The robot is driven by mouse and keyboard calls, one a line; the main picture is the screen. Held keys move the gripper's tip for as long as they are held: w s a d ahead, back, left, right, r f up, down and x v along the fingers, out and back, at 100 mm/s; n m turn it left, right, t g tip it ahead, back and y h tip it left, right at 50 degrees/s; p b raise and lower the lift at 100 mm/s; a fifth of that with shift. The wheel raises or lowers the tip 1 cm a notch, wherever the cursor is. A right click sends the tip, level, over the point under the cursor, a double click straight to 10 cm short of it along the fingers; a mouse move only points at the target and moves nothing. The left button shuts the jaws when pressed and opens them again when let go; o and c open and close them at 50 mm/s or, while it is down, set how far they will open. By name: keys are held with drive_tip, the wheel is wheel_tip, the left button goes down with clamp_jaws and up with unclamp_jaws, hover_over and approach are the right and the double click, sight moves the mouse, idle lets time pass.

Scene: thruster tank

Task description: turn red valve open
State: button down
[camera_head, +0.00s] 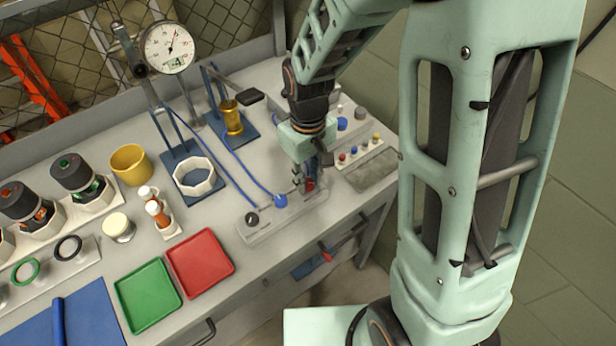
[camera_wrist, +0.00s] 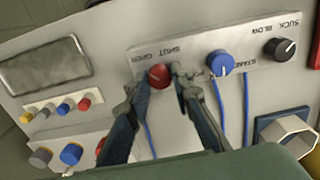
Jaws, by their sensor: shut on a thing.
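The red valve (camera_wrist: 159,76) is a round red knob on a pale panel (camera_wrist: 250,60) whose labels read SHUT and OPEN. In the head view, a little of the red valve (camera_head: 310,185) shows under my gripper (camera_head: 306,176). In the wrist view, the fingers of my gripper (camera_wrist: 160,80) stand on either side of the knob and are shut on it. The knob's pointer is too small to read, so I cannot tell its exact angle. In the head view my wrist hides most of the panel's right end.
A blue knob (camera_wrist: 220,64) and a black knob (camera_wrist: 285,48) sit beside the valve on the same panel. Blue tubes run close to it. A block of small coloured buttons (camera_head: 358,150) lies to the right. A red tray (camera_head: 200,263) and green tray (camera_head: 148,296) lie left.

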sight(308, 182)
drive_tip(key=c, duration=1.7)
unclamp_jaws()
wheel_tip(308, 182, up, 12)
drive_tip(key=shift+r, duration=0.1)
